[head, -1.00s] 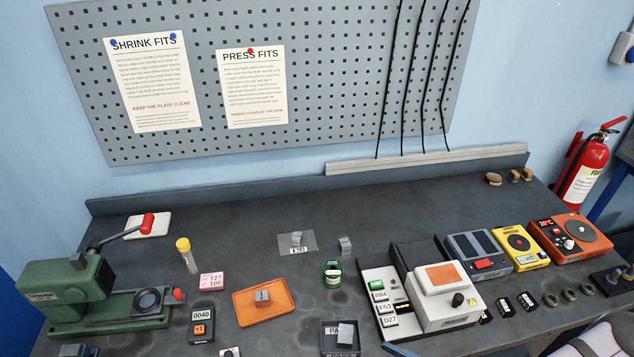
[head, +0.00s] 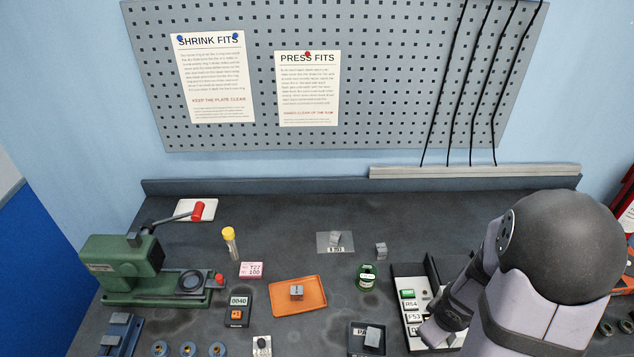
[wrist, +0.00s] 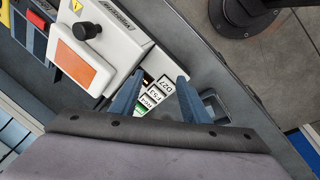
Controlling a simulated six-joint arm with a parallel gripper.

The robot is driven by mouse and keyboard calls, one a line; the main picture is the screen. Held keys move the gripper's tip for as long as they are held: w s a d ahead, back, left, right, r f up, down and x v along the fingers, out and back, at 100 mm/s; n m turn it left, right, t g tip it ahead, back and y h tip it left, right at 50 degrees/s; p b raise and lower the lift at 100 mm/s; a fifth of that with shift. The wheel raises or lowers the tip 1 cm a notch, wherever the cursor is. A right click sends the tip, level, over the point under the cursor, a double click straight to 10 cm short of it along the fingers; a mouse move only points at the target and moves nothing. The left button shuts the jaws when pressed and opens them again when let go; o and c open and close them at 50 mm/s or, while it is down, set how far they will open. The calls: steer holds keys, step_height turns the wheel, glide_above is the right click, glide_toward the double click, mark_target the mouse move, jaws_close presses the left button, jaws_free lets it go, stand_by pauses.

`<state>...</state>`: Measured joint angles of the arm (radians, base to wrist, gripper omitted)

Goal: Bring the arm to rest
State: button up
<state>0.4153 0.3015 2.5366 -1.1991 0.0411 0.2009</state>
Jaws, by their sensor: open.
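My gripper (wrist: 160,77) shows in the wrist view with its two blue fingers apart and nothing between them. Beyond the fingers is a white panel with several labelled tags (wrist: 153,97), beside a white machine (wrist: 112,32) with an orange top plate. My arm (head: 545,270) fills the right of the head view, bent over the right part of the bench. It hides the white machine there and most of the devices to its right. I cannot make out the fingertips in the head view.
The bench (head: 290,215) holds a green press (head: 125,265), an orange tray (head: 285,308) with a grey block, a green jar (head: 366,278), a dark tray (head: 357,345) and a yellow-capped tube (head: 230,243). The tagged panel (head: 408,272) lies beside my arm. The bench's back strip is mostly clear.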

steer(key=s+a+r+m+g+y+b, duration=0.1)
steer(key=s+a+r+m+b, duration=0.1)
steer(key=a, duration=0.5)
steer(key=s+a+r+m+g+b, duration=0.2)
steer(key=s+a+m, duration=0.2)
steer(key=a, duration=0.2)
steer(key=shift+s+a+m+y, duration=0.3)
steer(key=shift+s+a+y, duration=0.05)
steer(key=shift+y, duration=0.05)
